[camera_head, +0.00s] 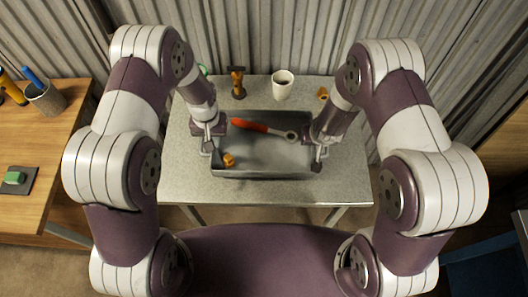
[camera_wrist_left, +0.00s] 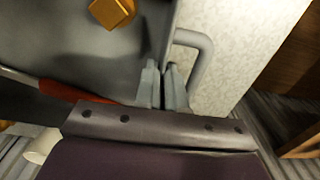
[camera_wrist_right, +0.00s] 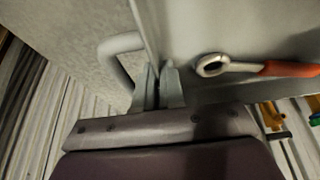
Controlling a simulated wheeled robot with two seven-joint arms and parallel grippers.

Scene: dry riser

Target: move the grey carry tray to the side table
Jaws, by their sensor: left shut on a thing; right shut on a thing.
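The grey carry tray (camera_head: 262,171) is on the speckled grey table in the middle of the head view. In it lie a red-handled ring wrench (camera_head: 262,128) and a small orange-yellow block (camera_head: 229,159). My left gripper (camera_head: 208,148) is shut on the tray's left end, and the left wrist view shows its fingers (camera_wrist_left: 164,88) at the rim beside a looped handle (camera_wrist_left: 200,45). My right gripper (camera_head: 318,160) is shut on the tray's right end; its fingers (camera_wrist_right: 157,88) are beside the other looped handle (camera_wrist_right: 115,48). I cannot tell whether the tray touches the table.
Behind the tray on the grey table (camera_head: 185,185) stand a white mug (camera_head: 283,85), an orange-and-black tool (camera_head: 237,83) and a small yellow item (camera_head: 323,93). A wooden table (camera_head: 50,135) at left holds a pen cup (camera_head: 45,98) and a green block (camera_head: 15,177) on a dark pad. Corrugated wall is behind.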

